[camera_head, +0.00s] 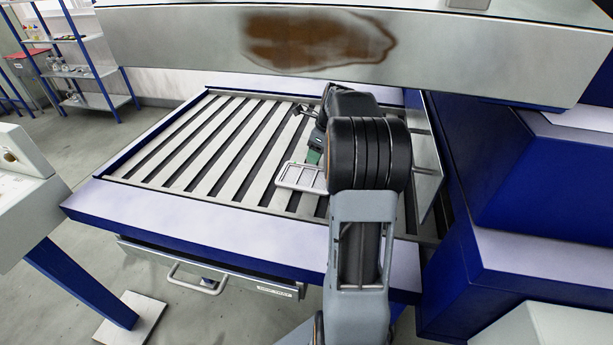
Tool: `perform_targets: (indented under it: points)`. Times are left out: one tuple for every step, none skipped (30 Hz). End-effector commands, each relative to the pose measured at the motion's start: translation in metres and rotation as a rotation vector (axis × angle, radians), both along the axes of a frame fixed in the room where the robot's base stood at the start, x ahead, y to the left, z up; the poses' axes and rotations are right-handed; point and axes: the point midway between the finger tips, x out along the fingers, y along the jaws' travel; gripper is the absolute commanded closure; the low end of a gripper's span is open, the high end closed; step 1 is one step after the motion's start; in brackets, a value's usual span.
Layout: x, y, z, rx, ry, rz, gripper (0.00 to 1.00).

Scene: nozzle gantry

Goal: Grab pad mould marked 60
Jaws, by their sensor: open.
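My arm reaches over a slatted table (175,222) with a blue and pale rim. Part of my gripper (303,112) shows just left of my arm's dark wrist, over the far right part of the slats, and it is open. A pale grey, flat framed piece (299,177) lies on the slats left of my arm's big black joint. A small green piece (313,156) shows just behind it, partly hidden by my arm. I cannot read a 60 on either, so I cannot tell which is the pad mould. Nothing shows held in my gripper.
A metal beam with a rusty patch (315,42) spans above the table's far side. Blue and grey machine blocks (540,190) stand close on the right. A drawer with a handle (200,284) is under the table's front. The left slats are clear.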

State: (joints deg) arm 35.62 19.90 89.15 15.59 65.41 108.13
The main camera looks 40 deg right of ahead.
Motion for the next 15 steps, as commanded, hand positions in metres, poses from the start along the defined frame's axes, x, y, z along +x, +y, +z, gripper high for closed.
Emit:
perform_targets:
  points:
    - [0.002, 0.001, -0.006, 0.001, 0.002, 0.001, 0.46]
    - [0.002, 0.002, -0.009, 0.001, 0.0, 0.001, 0.46]
    - [0.003, 0.002, -0.012, 0.0, 0.0, 0.002, 0.46]
    - [0.003, 0.003, -0.013, 0.0, 0.0, 0.002, 0.46]
    - [0.004, 0.003, -0.015, 0.0, 0.0, 0.002, 0.46]
    - [0.004, 0.003, -0.016, -0.001, -0.001, 0.002, 0.46]
    - [0.004, 0.003, -0.017, -0.001, -0.001, 0.002, 0.46]
    - [0.004, 0.003, -0.017, -0.001, -0.001, 0.002, 0.46]
    - [0.004, 0.003, -0.017, -0.002, -0.001, 0.001, 0.46]
    - [0.004, 0.003, -0.017, -0.002, -0.001, 0.001, 0.46]
    - [0.004, 0.003, -0.017, -0.001, -0.001, 0.002, 0.46]
    - [0.004, 0.003, -0.017, -0.001, -0.001, 0.002, 0.46]
    - [0.004, 0.003, -0.017, -0.001, -0.001, 0.002, 0.46]
    - [0.004, 0.003, -0.017, -0.001, -0.001, 0.002, 0.47]
    - [0.004, 0.003, -0.017, -0.001, -0.001, 0.002, 0.5]
